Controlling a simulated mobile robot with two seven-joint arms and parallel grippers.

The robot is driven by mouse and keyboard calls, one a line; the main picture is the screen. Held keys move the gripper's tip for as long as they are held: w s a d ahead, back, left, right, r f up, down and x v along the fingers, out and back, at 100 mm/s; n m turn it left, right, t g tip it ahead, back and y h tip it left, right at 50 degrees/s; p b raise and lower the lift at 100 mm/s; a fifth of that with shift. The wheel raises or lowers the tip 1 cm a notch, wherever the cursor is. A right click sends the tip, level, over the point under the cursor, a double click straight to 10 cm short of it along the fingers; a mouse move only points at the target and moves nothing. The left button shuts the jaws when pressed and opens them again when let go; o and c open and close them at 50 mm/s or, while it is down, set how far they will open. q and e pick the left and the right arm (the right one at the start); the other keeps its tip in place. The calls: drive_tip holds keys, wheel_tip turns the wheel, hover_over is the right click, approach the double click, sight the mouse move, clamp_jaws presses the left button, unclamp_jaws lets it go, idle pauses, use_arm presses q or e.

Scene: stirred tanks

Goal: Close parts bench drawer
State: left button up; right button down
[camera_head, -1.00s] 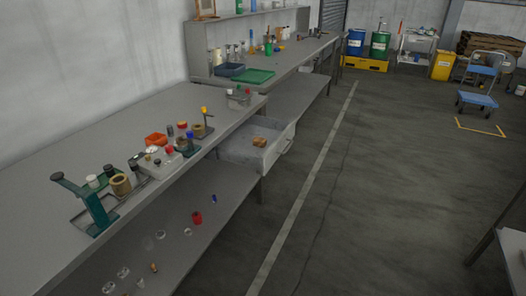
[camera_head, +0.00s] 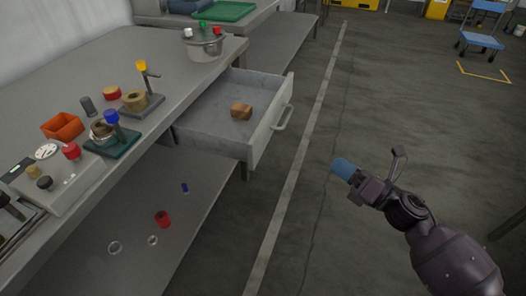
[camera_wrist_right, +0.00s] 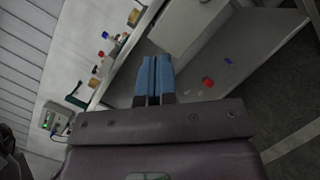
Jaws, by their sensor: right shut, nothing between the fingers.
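The parts bench drawer (camera_head: 257,150) is pulled out from under the bench top in the head view. It is grey, with a bar handle (camera_head: 284,117) on its front. A small brown block (camera_head: 241,111) lies inside it. My right gripper (camera_head: 343,168) has blue fingertips and is to the right of the drawer front, apart from the handle. It is shut and empty. The blue fingertips (camera_wrist_right: 154,76) also show together in the right wrist view, with the bench beyond. My left gripper is not in view.
The grey bench top (camera_head: 75,75) carries an orange bin (camera_head: 63,127), small stands with coloured parts and a metal pot (camera_head: 203,43). The lower shelf (camera_head: 140,220) holds several small parts. The floor right of the drawer is clear. A blue cart (camera_head: 482,40) stands far off.

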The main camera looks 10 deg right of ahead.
drive_tip(key=w+a+f+n+g+y+b, duration=0.25)
drive_tip(key=w+f+n+g, duration=0.2)
drive_tip(key=n, duration=0.55)
drive_tip(key=n+g+b, duration=0.1)
drive_tip(key=n+b, duration=0.1)
approach(259, 147)
drive_tip(key=x, duration=0.6)
drive_tip(key=shift+w+f, duration=0.25)
drive_tip(key=shift+w, duration=0.1)
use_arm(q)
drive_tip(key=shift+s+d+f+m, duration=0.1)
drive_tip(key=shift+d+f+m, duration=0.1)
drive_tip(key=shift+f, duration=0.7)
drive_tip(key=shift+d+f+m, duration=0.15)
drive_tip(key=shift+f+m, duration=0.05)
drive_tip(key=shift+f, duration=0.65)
use_arm(e)
drive_tip(key=shift+w+a, duration=0.3)
drive_tip(key=shift+a, duration=0.25)
